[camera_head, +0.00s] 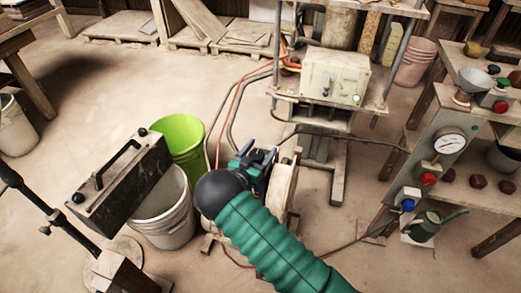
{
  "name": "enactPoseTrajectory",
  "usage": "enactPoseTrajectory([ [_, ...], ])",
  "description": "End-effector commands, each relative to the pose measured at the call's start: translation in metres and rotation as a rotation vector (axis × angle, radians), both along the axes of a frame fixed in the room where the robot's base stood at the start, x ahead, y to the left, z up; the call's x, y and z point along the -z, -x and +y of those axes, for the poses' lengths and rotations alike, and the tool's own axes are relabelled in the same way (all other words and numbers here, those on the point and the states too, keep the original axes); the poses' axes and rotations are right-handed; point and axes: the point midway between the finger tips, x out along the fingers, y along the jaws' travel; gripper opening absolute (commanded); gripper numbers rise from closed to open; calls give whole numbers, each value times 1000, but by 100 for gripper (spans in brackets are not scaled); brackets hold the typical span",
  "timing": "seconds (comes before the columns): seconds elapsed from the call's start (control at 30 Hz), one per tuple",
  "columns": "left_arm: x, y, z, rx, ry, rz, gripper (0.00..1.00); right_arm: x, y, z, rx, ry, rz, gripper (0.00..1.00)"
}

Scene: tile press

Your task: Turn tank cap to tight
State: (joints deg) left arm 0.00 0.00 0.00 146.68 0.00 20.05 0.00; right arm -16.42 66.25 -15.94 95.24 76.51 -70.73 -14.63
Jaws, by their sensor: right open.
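My right arm comes in from the bottom in green sleeving with a dark round joint. My right gripper (257,160) is at the middle of the view, pointing away from me, and it is open. It is at the upper left edge of a cream rounded body (284,187), which may be the tank. My arm and gripper hide much of this body. I cannot make out the cap, and I cannot tell whether the gripper touches anything. My left gripper is not in view.
A lime bucket (181,131) and a white bucket (164,234) stand left of the gripper, by a dark handled box (122,187). A control box (333,76) stands behind. A gauge panel (440,150) is at right. Hoses cross the floor.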

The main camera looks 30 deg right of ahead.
Motion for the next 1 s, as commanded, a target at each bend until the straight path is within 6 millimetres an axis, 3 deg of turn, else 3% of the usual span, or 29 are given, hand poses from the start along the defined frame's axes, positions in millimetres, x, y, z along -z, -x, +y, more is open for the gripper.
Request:
enactPoseTrajectory([
  [0.17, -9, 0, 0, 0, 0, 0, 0, -3, 8, 17, -3, -1, 2, 70],
  [0.5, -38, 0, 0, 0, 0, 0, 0, -3, 54, 102, -4, 0, 4, 70],
  [0.7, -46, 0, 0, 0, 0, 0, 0, 0, 74, 139, -2, -1, 2, 70],
  [1.0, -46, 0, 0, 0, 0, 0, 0, 2, 80, 149, 0, 0, 1, 70],
])
